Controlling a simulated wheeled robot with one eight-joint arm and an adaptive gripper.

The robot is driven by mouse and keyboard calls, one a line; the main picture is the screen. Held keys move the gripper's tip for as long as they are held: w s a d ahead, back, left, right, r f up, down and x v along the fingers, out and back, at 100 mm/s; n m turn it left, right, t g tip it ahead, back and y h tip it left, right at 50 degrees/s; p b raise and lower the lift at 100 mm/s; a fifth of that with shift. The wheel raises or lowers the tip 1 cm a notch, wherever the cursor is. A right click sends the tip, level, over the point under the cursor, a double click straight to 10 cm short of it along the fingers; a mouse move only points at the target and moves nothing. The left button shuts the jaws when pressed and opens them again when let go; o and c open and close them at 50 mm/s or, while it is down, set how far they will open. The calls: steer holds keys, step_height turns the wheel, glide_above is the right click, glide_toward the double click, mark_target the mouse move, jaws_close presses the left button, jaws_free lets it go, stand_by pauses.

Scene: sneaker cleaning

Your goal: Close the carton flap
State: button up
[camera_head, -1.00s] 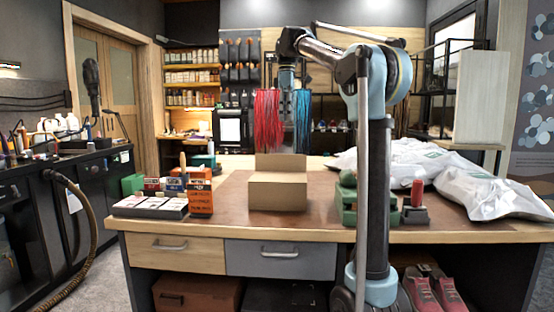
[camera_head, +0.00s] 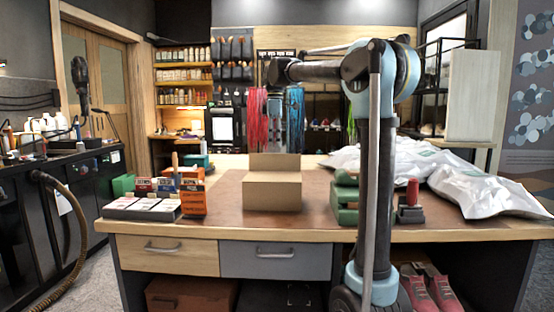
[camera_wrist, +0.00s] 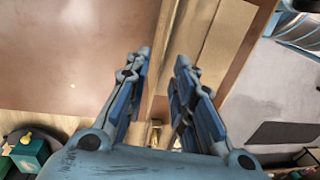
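The carton (camera_head: 272,192) is a small brown cardboard box on the brown mat of the workbench. Its flap (camera_head: 275,161) stands upright at the far side. In the head view my gripper (camera_head: 283,145) hangs just above and behind the flap, partly hidden by it. In the wrist view my gripper (camera_wrist: 164,56) has its two blue fingers apart with a gap between them. Cardboard of the carton (camera_wrist: 214,40) runs past and beyond the fingertips, with a thin edge between them. Whether the fingers touch it I cannot tell.
An orange box (camera_head: 193,194) and a tray of small cartons (camera_head: 142,208) stand left. A green block stack (camera_head: 345,198) and a red-handled brush (camera_head: 411,205) stand right, with white bags (camera_head: 485,190) beyond. The mat around the carton is clear.

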mark_target(275, 156)
steer(key=shift+s+f, duration=0.2)
steer(key=shift+f, duration=1.25)
steer(key=shift+s+f, duration=0.2)
steer(key=shift+f, duration=1.25)
